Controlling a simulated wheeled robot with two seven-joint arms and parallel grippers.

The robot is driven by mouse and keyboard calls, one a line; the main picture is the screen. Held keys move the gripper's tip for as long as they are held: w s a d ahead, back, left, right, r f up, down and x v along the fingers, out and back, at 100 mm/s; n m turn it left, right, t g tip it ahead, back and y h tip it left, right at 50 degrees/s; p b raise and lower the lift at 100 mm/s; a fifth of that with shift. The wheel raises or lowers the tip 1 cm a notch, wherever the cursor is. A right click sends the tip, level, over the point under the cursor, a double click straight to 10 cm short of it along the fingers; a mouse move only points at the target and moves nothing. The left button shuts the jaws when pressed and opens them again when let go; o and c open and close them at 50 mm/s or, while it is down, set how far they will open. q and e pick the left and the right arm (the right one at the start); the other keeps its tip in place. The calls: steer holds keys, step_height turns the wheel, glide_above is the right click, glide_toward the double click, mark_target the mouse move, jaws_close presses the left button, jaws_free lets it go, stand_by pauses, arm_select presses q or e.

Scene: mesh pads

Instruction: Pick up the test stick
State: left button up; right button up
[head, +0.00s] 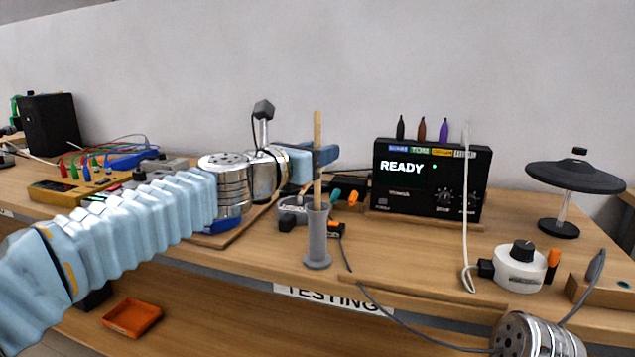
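The test stick (317,130) is a thin wooden rod standing upright in a grey cylindrical holder (316,240) near the front edge of the wooden bench. My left gripper (320,160) reaches in from the left, its blue fingers level with the middle of the stick. The fingers look apart, and the stick passes in front of the farther one. Whether either finger touches the stick is hard to tell. The stick's lower end is hidden inside the holder. My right arm shows only as a silver wrist part at the bottom right; its gripper is outside the picture.
A black device reading READY (430,180) stands behind and right of the stick. A white knob unit (520,268) and a black disc stand (575,178) are farther right. Tools with orange and teal handles (342,195) lie behind the holder. An orange tray (132,317) sits below left.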

mark_target(316, 123)
arm_select(q)
jaws_close()
stand_by(0.4)
steer(key=shift+r+p, duration=0.55)
step_height(316, 123, up, 2)
steer(key=shift+r+p, duration=0.1)
steer(key=shift+p, duration=0.9)
step_height(316, 123, up, 2)
steer(key=shift+d+b, duration=0.1)
steer(key=shift+b, duration=0.55)
step_height(316, 123, up, 13)
steer(key=shift+f+p, duration=0.2)
steer(key=shift+p, duration=0.1)
